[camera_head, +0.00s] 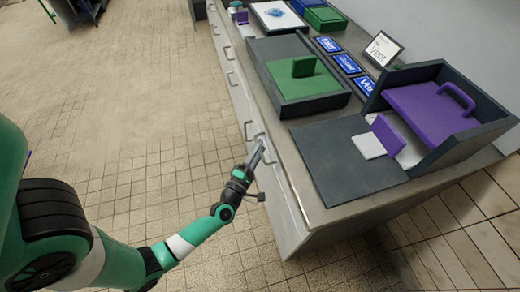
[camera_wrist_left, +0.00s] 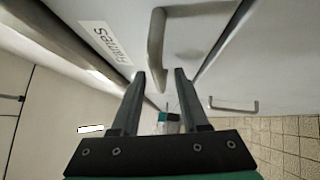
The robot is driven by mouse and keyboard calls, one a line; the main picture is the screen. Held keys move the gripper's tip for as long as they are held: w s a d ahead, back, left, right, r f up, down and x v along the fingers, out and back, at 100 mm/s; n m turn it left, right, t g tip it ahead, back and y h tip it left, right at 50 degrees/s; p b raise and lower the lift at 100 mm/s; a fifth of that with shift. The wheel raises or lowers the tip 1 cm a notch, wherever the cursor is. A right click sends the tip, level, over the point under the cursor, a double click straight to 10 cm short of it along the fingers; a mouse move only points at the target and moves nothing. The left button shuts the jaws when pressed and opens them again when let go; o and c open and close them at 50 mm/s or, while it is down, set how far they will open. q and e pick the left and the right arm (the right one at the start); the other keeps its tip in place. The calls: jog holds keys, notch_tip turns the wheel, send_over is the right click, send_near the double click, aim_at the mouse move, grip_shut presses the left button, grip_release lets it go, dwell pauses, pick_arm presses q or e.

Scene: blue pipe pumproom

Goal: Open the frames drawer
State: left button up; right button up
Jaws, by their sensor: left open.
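A grey bar handle (camera_wrist_left: 157,42) stands out from this front. My left gripper (camera_wrist_left: 160,75) is open, its two dark fingers pointing at the handle. The handle's near end shows between the fingertips; I cannot tell whether they touch it. In the head view the left gripper (camera_head: 259,154) is at the counter's front side, partly covering the handle there. My right gripper is not visible.
The grey counter (camera_head: 324,204) carries a dark tray with a green panel (camera_head: 305,80), a dark open box (camera_head: 435,72) with a purple handled block (camera_head: 430,108), and blue labels (camera_head: 346,64). Another handle (camera_wrist_left: 234,105) is nearby. The tiled floor (camera_head: 130,95) in front is clear.

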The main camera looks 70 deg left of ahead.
pick_arm(q)
jog(key=shift+w+a, duration=0.3)
jog(key=shift+w, duration=0.1)
grip_shut()
dwell(1.2)
